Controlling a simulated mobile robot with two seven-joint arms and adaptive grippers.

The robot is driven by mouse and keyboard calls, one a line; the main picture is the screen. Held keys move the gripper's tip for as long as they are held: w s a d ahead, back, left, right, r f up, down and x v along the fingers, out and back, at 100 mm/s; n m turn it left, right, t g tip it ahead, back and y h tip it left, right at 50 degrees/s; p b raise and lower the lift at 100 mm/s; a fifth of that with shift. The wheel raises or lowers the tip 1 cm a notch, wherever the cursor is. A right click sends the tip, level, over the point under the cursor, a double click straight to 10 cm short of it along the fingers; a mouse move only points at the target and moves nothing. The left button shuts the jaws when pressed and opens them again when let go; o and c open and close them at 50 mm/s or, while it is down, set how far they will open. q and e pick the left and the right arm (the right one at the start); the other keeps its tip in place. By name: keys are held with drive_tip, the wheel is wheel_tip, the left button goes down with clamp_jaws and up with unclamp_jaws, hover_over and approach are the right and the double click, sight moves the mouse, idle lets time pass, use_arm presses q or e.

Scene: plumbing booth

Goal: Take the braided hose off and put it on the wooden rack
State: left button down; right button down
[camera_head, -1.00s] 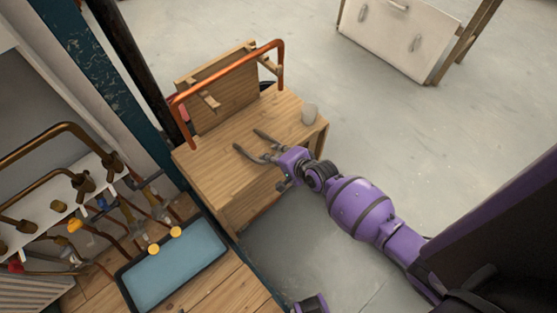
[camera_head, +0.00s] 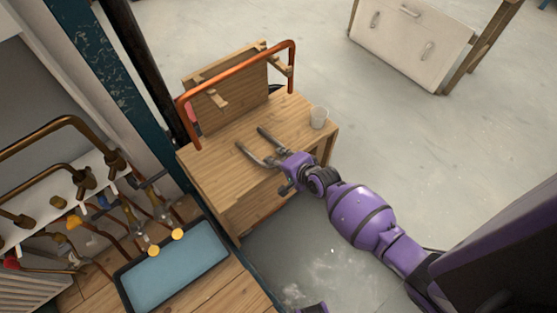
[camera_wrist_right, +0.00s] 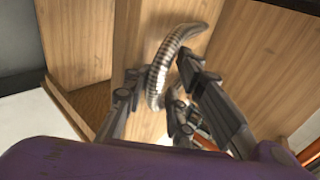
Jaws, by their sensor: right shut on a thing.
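The braided hose (camera_wrist_right: 170,60) is a silver ribbed curve in the right wrist view, running between the fingers of my right gripper (camera_wrist_right: 158,78). The gripper is shut on it. In the head view my right gripper (camera_head: 263,148) is over the top of a small wooden table, in front of the wooden rack; the hose is hard to tell from the dark fingers there. The wooden rack (camera_head: 239,100) is an upright board with pegs at the back of the table. An orange copper pipe (camera_head: 232,67) hangs across it. My left gripper is not clearly seen.
A blue tray (camera_head: 178,270) with yellow-capped fittings and a wall of pipes and valves (camera_head: 75,195) are at left. Open floor lies to the right.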

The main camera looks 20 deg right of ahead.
drive_tip(key=c, duration=1.9)
unclamp_jaws()
drive_tip(key=shift+s+f, duration=0.5)
drive_tip(key=shift+f, duration=0.15)
drive_tip(key=o, duration=0.5)
drive_tip(key=shift+w+f, duration=0.1)
drive_tip(key=shift+f, duration=0.05)
drive_tip(key=shift+w, duration=0.1)
drive_tip(key=shift+w+r, duration=0.1)
drive_tip(key=shift+r, duration=0.2)
drive_tip(key=shift+w+r, duration=0.1)
drive_tip(key=shift+c, duration=0.6)
drive_tip(key=shift+r, duration=0.1)
